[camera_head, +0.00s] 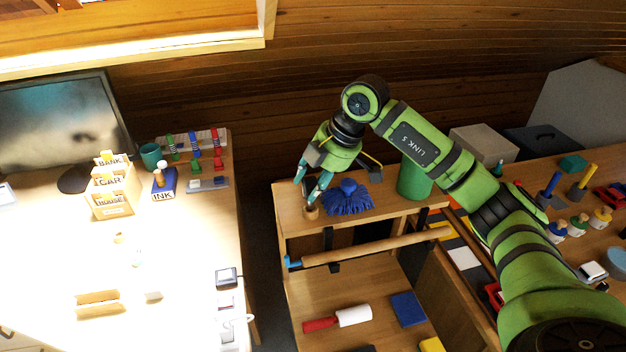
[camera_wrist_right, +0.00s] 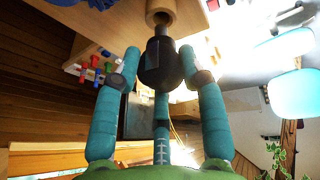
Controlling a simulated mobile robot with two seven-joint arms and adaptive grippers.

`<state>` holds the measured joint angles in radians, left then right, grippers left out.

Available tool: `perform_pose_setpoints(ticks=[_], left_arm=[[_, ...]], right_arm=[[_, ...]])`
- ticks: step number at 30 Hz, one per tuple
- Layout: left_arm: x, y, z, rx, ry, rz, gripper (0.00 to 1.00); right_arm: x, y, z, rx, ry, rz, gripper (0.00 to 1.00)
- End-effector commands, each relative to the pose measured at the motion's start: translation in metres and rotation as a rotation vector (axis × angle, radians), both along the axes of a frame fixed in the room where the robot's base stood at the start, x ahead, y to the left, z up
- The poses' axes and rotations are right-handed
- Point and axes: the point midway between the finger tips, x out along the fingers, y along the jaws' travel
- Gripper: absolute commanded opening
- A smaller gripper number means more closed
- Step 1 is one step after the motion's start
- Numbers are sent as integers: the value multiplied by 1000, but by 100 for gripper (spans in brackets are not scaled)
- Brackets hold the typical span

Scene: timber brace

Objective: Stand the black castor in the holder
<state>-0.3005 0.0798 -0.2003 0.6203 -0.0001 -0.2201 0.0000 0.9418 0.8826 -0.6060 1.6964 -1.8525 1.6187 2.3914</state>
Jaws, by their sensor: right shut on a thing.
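My right gripper (camera_head: 314,192) points down at the wooden holder (camera_head: 311,212), a short round cup near the front left corner of the upper wooden shelf. In the right wrist view, the teal fingers of this gripper (camera_wrist_right: 160,62) are closed around the black castor (camera_wrist_right: 157,70). The castor's narrow end points at the open mouth of the holder (camera_wrist_right: 160,12) and overlaps its rim in the picture. I cannot tell whether that end is inside the mouth or just short of it. In the head view the fingers mostly hide the castor. My left gripper is not in view.
A blue mop-like bundle (camera_head: 348,198) lies right beside the gripper, with a green cylinder (camera_head: 414,180) farther right. A desk (camera_head: 190,250) with a monitor and small items stands left, across a gap.

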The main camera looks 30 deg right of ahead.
Motion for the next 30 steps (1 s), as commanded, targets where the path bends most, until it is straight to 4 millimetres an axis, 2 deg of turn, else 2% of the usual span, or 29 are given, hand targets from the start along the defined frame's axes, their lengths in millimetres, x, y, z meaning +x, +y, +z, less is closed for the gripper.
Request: perform_pose_setpoints(ticks=[16,30], left_arm=[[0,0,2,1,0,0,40],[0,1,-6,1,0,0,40]], right_arm=[[0,0,-1,-5,2,0,3],[0,0,-13,-5,2,0,3]])
